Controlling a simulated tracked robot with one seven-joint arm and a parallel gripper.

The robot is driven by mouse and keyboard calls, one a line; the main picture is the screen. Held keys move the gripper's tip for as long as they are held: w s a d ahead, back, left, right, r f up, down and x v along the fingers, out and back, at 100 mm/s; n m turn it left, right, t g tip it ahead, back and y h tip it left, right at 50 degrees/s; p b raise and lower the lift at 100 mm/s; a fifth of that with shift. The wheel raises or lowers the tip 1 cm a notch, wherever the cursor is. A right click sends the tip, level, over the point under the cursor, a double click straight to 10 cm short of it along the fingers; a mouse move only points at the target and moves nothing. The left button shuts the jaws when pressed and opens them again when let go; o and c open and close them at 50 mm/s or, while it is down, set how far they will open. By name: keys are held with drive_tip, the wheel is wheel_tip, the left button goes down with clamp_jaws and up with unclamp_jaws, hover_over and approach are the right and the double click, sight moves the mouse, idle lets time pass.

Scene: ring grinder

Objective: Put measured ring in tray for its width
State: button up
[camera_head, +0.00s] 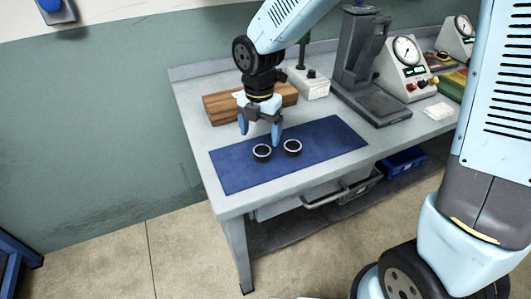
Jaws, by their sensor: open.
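Two small dark rings with pale rims lie on the blue mat (235,175): a left ring (262,152) and a right ring (292,147), side by side and apart. My gripper (260,140) points down above the mat, open, its blue fingers apart. Its fingertips are close to the left ring, with nothing seen between them; I cannot tell their exact height above the mat. A blue bin (401,161) sits below the bench on the right. A green and yellow item (453,84) at the right edge may be trays, partly hidden by my arm.
A wooden block (222,107) lies behind my gripper. A grey stand (365,85) and a dial gauge box (403,68) stand at the back right, with a small box (308,84) beside the stand. The mat's right part is clear.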

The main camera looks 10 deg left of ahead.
sight(262, 147)
drive_tip(key=shift+w+d+f, duration=0.1)
drive_tip(key=shift+f, duration=1.45)
drive_tip(key=shift+d+f, duration=0.1)
drive_tip(key=shift+f, duration=1.45)
drive_tip(key=c, duration=1.3)
